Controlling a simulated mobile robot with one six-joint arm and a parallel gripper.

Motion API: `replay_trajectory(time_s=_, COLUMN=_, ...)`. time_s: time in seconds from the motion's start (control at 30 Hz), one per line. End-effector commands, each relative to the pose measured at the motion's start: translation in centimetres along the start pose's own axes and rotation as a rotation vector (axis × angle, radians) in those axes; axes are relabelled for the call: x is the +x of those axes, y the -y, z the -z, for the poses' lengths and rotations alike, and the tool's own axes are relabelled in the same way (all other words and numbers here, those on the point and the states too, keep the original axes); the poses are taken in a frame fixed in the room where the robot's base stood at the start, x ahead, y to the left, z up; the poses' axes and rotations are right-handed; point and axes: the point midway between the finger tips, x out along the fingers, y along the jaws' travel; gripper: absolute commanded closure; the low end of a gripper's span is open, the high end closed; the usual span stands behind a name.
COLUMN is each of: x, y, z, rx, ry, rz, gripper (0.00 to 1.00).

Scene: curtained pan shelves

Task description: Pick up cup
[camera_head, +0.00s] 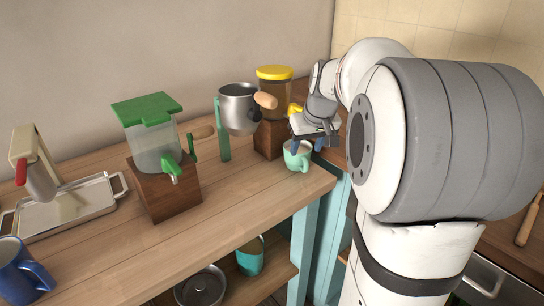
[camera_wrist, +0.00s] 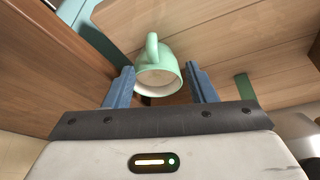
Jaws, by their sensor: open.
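A mint green cup (camera_head: 298,156) stands upright near the right end of the wooden counter in the head view. In the wrist view the cup (camera_wrist: 158,76) appears between the two blue fingers, with its handle pointing away from the palm. My gripper (camera_head: 307,145) is open, reaching down over the cup, with one finger on either side. It also shows in the wrist view (camera_wrist: 162,88), with a gap to the finger on the right and the left finger close to the cup. I cannot tell whether that finger touches it.
A steel pot (camera_head: 238,108) with a wooden handle and a yellow-lidded jar (camera_head: 275,88) on a wooden block are close behind the cup. A green-lidded dispenser (camera_head: 155,142) stands left. A blue mug (camera_head: 18,270) is front left. The counter's right edge (camera_head: 318,187) is near.

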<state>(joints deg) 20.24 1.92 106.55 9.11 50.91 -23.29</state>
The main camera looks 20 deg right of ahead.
Motion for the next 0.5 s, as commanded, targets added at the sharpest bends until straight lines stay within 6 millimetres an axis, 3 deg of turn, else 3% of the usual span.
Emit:
replay_trajectory(time_s=0.03, x=1.1, y=-0.6, z=0.2, rx=0.002, ry=-0.003, rz=-0.001, gripper=0.49)
replay_trajectory(time_s=0.13, x=1.8, y=-1.2, z=0.6, rx=0.002, ry=-0.006, rz=-0.002, gripper=0.49)
replay_trajectory(time_s=0.5, x=6.0, y=-1.2, z=-0.1, rx=0.002, ry=-0.004, rz=-0.001, gripper=0.49)
